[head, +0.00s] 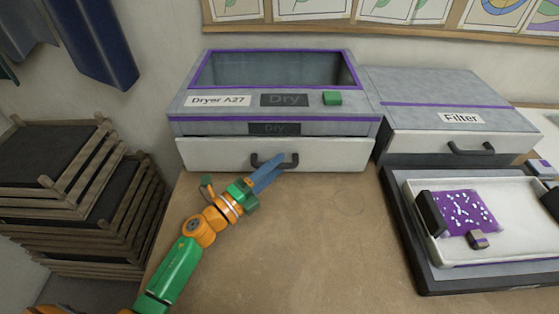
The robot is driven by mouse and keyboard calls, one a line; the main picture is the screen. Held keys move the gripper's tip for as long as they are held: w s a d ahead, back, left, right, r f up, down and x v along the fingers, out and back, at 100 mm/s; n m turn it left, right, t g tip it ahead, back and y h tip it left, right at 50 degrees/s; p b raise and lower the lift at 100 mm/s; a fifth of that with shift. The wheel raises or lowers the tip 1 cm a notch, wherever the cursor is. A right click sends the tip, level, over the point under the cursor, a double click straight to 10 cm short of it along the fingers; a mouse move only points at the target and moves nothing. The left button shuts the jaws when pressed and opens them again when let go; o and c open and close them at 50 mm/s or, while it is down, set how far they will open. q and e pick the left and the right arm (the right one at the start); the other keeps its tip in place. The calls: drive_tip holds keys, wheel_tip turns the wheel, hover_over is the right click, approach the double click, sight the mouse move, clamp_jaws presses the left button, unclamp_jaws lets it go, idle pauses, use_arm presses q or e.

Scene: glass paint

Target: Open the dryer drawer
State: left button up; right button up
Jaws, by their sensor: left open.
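The dryer (272,95) stands at the back middle of the table, a grey box with purple trim, a dark window and a label reading "Dryer A27". Its white drawer (215,154) is at the bottom front, with a dark handle (256,163) in the middle. The drawer front looks about level with the body; a thin dark gap shows along its top. My left gripper (270,168) has blue fingers, open, at the handle. The fingers overlap the handle's right part; I cannot tell whether they touch it. My right gripper is not in view.
A green button (332,98) is on the dryer's top. A filter box (448,95) with its own handle (471,149) stands to the right. A tray (500,249) with a purple speckled sheet (463,211) is in front of it. Wooden racks (75,205) stand at left. The table middle is clear.

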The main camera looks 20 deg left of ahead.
use_arm(q)
drive_tip(key=shift+w+d, duration=0.35)
drive_tip(key=shift+w, duration=0.25)
drive_tip(key=shift+s, duration=0.1)
clamp_jaws()
idle(0.9)
